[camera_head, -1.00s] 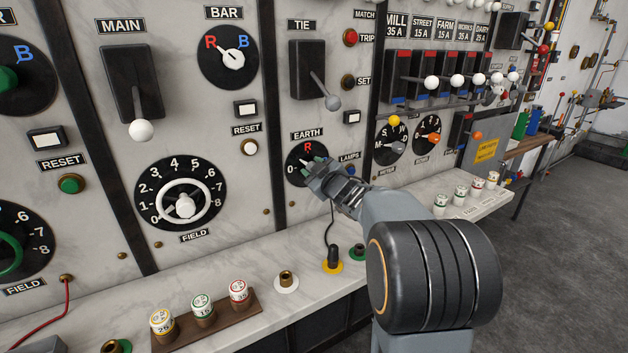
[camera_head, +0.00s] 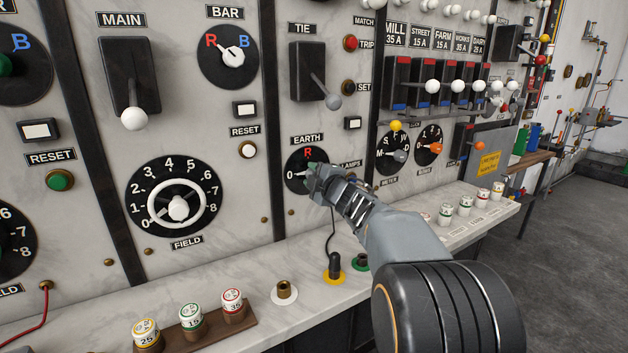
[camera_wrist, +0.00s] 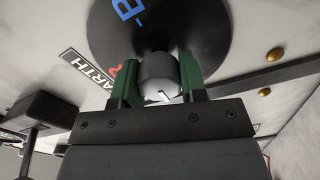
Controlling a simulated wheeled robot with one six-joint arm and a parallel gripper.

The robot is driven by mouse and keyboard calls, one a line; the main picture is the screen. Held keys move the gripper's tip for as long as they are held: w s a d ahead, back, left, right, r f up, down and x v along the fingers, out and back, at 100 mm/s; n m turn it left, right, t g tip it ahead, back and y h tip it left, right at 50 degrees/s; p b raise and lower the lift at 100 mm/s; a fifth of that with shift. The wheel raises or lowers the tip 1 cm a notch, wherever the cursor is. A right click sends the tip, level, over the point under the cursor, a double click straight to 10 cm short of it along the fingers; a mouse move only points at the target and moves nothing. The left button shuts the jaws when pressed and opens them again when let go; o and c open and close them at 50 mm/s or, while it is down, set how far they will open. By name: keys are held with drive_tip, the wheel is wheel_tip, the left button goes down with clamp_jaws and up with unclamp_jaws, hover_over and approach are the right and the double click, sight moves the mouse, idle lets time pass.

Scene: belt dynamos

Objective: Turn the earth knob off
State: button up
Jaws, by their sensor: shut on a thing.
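The earth knob's round black dial (camera_head: 296,162) is on the marble panel under the EARTH label, with a red R at its top and a 0 at its left. My gripper (camera_head: 314,177) is at the dial and hides most of the knob in the head view. In the wrist view the grey knob (camera_wrist: 158,75) sits between the two green fingers of my gripper (camera_wrist: 157,82), which are shut on it. A white mark shows on the knob. The dial (camera_wrist: 205,28) with a blue B and part of the red R shows behind it.
The TIE lever (camera_head: 333,102) sticks out above the dial. The marble ledge (camera_head: 245,268) below carries a black plug (camera_head: 335,266) with a cord, a brass socket (camera_head: 284,290) and several fuses. The METER dial (camera_head: 393,155) is to the right.

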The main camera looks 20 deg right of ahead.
drive_tip(key=shift+n, duration=0.3)
drive_tip(key=o, duration=0.9)
drive_tip(key=shift+o, duration=0.2)
drive_tip(key=shift+s, duration=0.1)
drive_tip(key=s+d, duration=0.1)
drive_tip(key=s, duration=1.2)
drive_tip(key=shift+s+d+p, duration=0.25)
drive_tip(key=shift+s+p, duration=0.05)
drive_tip(key=shift+p, duration=0.1)
